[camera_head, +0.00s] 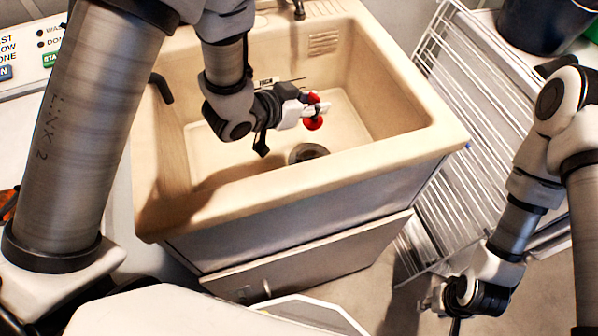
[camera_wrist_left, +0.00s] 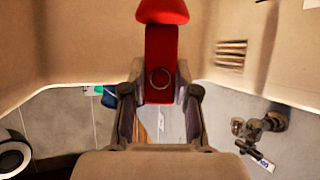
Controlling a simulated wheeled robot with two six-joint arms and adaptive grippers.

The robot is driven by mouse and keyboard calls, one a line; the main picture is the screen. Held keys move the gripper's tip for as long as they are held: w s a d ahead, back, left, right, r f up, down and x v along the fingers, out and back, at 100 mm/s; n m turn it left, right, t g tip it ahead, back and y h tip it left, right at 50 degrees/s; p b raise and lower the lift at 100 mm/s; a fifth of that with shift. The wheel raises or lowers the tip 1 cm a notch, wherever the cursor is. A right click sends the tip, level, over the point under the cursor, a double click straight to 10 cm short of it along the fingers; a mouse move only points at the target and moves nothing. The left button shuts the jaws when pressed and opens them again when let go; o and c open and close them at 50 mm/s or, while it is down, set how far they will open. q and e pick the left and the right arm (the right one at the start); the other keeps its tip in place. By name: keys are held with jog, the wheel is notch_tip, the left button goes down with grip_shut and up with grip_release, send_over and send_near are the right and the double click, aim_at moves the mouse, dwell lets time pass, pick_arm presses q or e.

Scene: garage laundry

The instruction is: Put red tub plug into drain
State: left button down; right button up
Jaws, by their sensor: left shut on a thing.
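The red tub plug (camera_head: 313,124) is held by my left gripper (camera_head: 308,110) inside the beige sink. In the left wrist view, the red plug (camera_wrist_left: 160,55) stands between the two fingers of my left gripper (camera_wrist_left: 160,108), which is shut on it. The round dark drain (camera_head: 308,152) lies in the sink floor, below the plug in the head view. The plug is apart from the drain. My right gripper (camera_head: 440,297) is low at the lower right, outside the sink; its fingers are too small and dark to judge.
The sink's rim (camera_head: 325,172) surrounds my left gripper. A black hose end (camera_head: 161,87) hangs over the left rim. A tap (camera_head: 299,10) is at the back. A white drying rack (camera_head: 480,130) stands right of the sink, with a dark bucket (camera_head: 545,25) behind.

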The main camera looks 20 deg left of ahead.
pick_arm(q)
jog(key=f, duration=0.4)
jog(key=f+b, duration=0.1)
jog(key=f, duration=0.8)
jog(key=shift+s+d+b, duration=0.1)
jog(key=shift+s+b, duration=0.15)
jog(key=shift+b, duration=0.05)
jog(key=shift+f, duration=0.45)
jog(key=shift+f, duration=0.3)
jog(key=c, duration=0.9)
grip_release()
jog(key=shift+r, duration=0.15)
